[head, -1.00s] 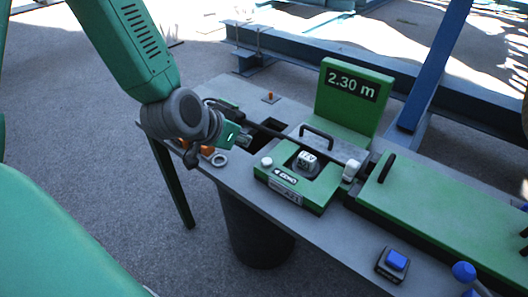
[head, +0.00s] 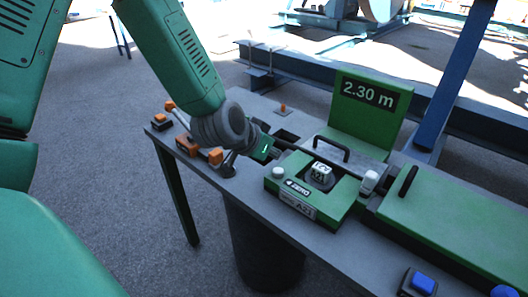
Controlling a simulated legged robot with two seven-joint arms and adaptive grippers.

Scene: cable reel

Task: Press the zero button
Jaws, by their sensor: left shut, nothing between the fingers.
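The zero button (head: 278,171) is a small white round cap at the left end of a green box (head: 318,210) labelled ZERO. My left arm comes in from the upper left. Its left gripper (head: 229,166) is dark, small in the picture and partly covered by the wrist. It points down over the table, shut and empty, left of the zero button, with a gap between them in the picture. The exact fingertip height is hard to tell. A green display (head: 368,97) behind the box reads 2.30 m. My right gripper is out of view.
The grey table (head: 330,245) also carries a white knob or block (head: 369,181), a long green housing (head: 450,225) and a blue button (head: 423,283). Orange-tipped parts (head: 187,144) lie at the left. A black handle (head: 332,148) stands behind the box.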

